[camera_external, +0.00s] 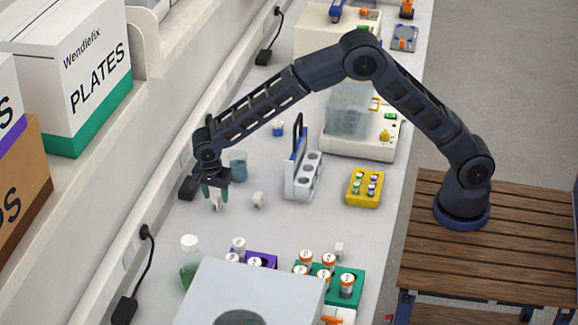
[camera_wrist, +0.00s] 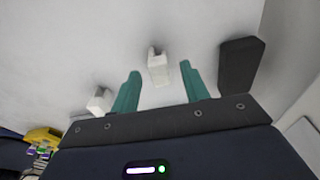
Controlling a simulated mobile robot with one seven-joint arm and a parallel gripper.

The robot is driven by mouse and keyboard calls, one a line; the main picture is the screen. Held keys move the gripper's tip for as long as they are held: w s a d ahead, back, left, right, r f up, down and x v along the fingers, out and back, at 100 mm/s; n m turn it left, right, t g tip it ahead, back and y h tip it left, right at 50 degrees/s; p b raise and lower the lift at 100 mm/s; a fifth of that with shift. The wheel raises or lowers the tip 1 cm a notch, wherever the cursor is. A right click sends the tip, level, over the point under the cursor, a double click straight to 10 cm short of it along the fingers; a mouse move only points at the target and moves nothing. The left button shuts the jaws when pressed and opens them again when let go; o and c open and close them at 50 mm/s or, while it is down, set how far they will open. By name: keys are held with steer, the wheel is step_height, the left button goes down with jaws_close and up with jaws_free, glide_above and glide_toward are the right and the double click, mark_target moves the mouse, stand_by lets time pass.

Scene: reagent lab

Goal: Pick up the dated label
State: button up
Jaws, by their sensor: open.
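My gripper (camera_external: 215,196) is low over the back left of the bench, pointing down, with its two green fingers apart. In the wrist view my gripper (camera_wrist: 160,71) has a small white piece (camera_wrist: 158,69) between its fingertips, with a gap on each side. A second small white piece (camera_wrist: 100,101) lies left of the left finger; it shows in the external view as a white piece (camera_external: 258,200) right of the gripper. I cannot read a date on either, so which one is the dated label is unclear.
A black adapter (camera_wrist: 238,65) lies close to the right finger. A blue beaker (camera_external: 238,164) stands just behind the gripper, and a white-and-blue rack (camera_external: 304,180) stands to the right. A yellow vial rack (camera_external: 365,189) is farther right. Bare bench surrounds the white pieces.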

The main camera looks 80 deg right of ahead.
step_height(320, 180, down, 2)
steer(key=shift+d+f, duration=0.1)
steer(key=shift+d, duration=0.05)
steer(key=shift+c, duration=0.4)
jaws_close()
